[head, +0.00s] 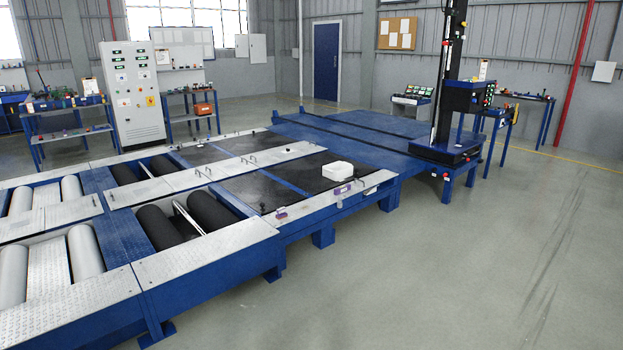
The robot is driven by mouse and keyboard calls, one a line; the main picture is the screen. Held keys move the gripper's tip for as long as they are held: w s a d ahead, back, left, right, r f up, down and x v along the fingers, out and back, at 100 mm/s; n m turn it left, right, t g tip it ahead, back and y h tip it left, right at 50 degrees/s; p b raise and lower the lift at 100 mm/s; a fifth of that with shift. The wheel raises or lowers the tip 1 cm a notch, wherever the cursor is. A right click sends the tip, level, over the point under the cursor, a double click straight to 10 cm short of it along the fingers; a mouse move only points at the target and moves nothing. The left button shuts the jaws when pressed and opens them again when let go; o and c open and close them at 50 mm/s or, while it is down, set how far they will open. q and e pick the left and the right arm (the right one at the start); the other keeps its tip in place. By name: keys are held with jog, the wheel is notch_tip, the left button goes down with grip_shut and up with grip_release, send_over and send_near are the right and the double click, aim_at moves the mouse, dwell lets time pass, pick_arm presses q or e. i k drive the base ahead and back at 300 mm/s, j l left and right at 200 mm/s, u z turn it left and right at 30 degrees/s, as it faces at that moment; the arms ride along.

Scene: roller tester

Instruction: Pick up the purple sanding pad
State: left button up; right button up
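A small flat purple piece (342,189) lies on the pale edge strip of the roller tester, just in front of a white box. It looks like the purple sanding pad, but it is too small to be sure. Another small purplish piece (281,213) is on the same side edge, further left and nearer to me. I cannot tell whether it is a loose thing or part of the tester. Neither of my grippers is in the head view.
The blue-framed roller tester (209,276) with dark rollers fills the left and middle. A white box (337,172) stands on its dark deck. A black column (447,80) rises from the far blue platform. Open grey floor (470,260) lies to the right.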

aim_at(282, 212)
jog(key=i, duration=1.15)
jog(key=i+l+u, duration=0.1)
jog(key=i, duration=1.05)
